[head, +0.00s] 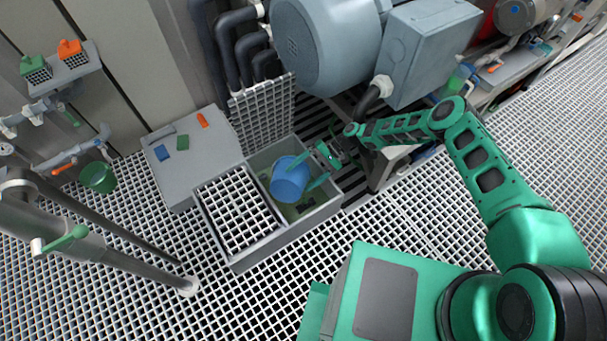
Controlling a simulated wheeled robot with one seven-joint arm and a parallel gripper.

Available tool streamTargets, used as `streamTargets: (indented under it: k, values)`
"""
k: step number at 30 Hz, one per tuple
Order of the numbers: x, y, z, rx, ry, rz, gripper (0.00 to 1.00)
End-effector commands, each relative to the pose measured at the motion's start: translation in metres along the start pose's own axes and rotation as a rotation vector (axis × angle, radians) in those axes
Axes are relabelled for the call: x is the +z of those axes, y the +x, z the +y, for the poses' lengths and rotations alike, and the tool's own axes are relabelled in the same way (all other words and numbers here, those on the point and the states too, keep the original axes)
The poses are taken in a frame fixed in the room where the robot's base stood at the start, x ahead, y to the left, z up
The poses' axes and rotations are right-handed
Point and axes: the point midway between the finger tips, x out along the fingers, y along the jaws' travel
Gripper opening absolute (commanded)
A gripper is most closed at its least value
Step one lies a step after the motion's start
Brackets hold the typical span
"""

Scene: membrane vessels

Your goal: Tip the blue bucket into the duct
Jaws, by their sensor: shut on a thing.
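The blue bucket (290,180) is at the open right part of a grey rectangular duct (324,211) in the floor. It looks tilted; I cannot tell whether anything is inside it or pouring out. My gripper (306,171) reaches in from the right with its green fingers on either side of the bucket, shut on it. The bucket's mouth is not clearly visible. The left part of the duct is covered by a grating (238,215).
A grey box (188,150) with small coloured items stands left of the duct. A large grey motor (330,40) and junction box (430,45) are behind. A green bucket (98,177) and a pipe (110,250) are at left. Grated floor in front is clear.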

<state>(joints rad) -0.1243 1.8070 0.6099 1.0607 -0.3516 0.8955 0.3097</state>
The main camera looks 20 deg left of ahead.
Motion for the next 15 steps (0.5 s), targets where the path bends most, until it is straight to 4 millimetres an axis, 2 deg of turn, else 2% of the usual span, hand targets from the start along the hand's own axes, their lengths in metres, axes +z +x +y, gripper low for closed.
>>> streamTargets:
  k: [15]
  values:
    - [0.033,0.026,0.014,0.080,-0.210,0.219,0.24]
